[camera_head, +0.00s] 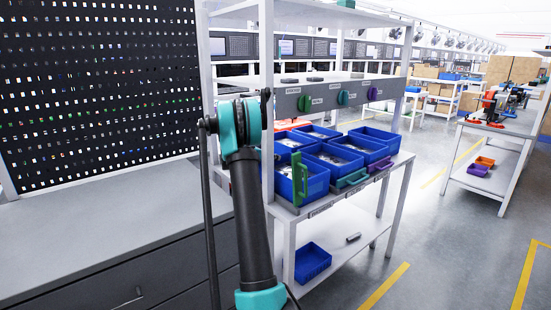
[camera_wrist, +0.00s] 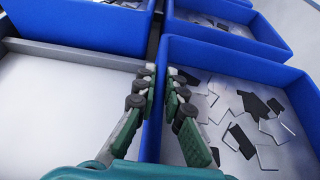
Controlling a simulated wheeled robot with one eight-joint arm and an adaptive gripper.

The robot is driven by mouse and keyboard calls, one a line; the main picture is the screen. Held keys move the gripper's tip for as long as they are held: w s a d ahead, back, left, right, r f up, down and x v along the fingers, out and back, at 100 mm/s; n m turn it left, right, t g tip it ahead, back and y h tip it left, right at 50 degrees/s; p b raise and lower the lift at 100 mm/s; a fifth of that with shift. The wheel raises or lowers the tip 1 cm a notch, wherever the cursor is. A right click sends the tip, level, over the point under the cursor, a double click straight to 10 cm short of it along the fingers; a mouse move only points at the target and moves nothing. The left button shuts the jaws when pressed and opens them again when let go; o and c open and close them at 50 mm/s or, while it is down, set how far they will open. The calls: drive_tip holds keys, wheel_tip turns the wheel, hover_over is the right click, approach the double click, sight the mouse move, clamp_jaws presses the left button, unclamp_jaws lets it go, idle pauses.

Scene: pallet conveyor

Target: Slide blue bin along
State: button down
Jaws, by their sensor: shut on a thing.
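In the wrist view my gripper (camera_wrist: 161,74) is shut on the near left wall of a blue bin (camera_wrist: 235,52), one finger outside the wall and one inside. The bin holds flat black, white and clear pieces. In the head view several blue bins stand in rows on a shelf; the front left one (camera_head: 318,184) has a green upright piece at its front. I cannot tell which of them is the held one. My gripper is hidden behind my arm in the head view.
A bare pale surface (camera_wrist: 65,110) with a grey raised edge lies left of the held bin; other blue bins (camera_wrist: 75,18) stand beyond. In the head view, a labelled grey rail (camera_head: 330,95) with knobs runs above the bins. Another blue bin (camera_head: 312,262) sits on the lower shelf.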

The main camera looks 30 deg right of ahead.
drive_tip(key=shift+s, duration=0.45)
drive_tip(key=c, duration=1.5)
unclamp_jaws()
drive_tip(key=shift+c, duration=0.2)
drive_tip(key=v, duration=1.2)
